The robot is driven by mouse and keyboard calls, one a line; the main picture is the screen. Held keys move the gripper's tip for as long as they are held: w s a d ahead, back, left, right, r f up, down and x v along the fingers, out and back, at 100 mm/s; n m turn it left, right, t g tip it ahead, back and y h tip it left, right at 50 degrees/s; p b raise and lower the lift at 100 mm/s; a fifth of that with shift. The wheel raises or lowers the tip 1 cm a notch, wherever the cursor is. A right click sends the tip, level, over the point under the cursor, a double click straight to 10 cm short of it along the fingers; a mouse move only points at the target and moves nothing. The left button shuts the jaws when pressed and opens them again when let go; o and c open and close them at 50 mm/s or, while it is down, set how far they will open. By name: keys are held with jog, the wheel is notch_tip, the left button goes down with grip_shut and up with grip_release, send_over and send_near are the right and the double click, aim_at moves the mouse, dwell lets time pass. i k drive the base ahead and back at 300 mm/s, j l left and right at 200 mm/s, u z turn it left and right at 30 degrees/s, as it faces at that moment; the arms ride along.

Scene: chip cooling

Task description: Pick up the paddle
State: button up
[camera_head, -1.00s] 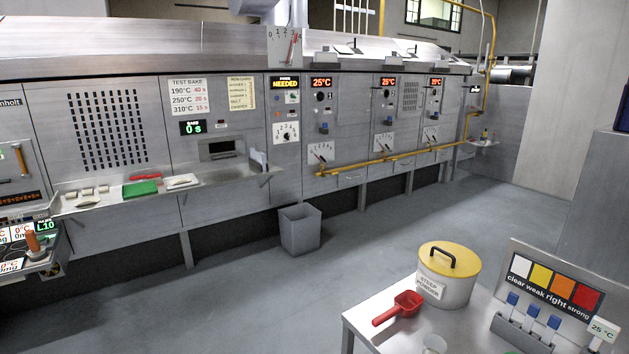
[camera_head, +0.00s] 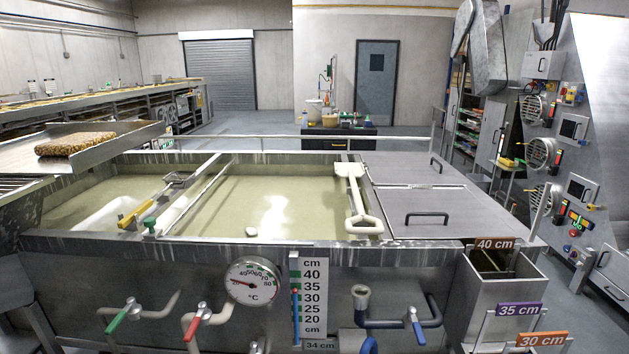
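A white paddle (camera_head: 356,197) lies over the right part of the open tank (camera_head: 120,243), beside the metal covers. Its broad flat end is at the far side, and its looped handle is at the near rim. A long shaft joins the two. I cannot tell exactly what it rests on. My gripper is not in view.
Metal covers (camera_head: 425,210) close the tank's right end. A yellow-handled tool (camera_head: 140,211) lies at the left. A dial (camera_head: 252,281), a level scale (camera_head: 311,299) and valves with red (camera_head: 195,326) and blue (camera_head: 417,328) handles project from the front. A bin (camera_head: 500,293) stands right.

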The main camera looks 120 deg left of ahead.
aim_at(355, 188)
jog(key=u, duration=3.45)
jog(key=i+j, duration=0.1)
jog(key=j, duration=0.25)
jog(key=i+j, duration=0.1)
jog(key=j, duration=0.25)
jog(key=i+j, duration=0.1)
jog(key=j, duration=0.25)
jog(key=i+j, duration=0.15)
jog(key=j, duration=0.2)
jog(key=i+j, duration=0.1)
jog(key=j, duration=0.25)
jog(key=i+l+u, duration=0.1)
jog(key=l, duration=0.4)
jog(key=i+l+u, duration=0.15)
jog(key=l, duration=0.3)
jog(key=i+l+u, duration=0.1)
jog(key=l, duration=0.4)
jog(key=i+l+u, duration=0.15)
jog(key=l, duration=0.4)
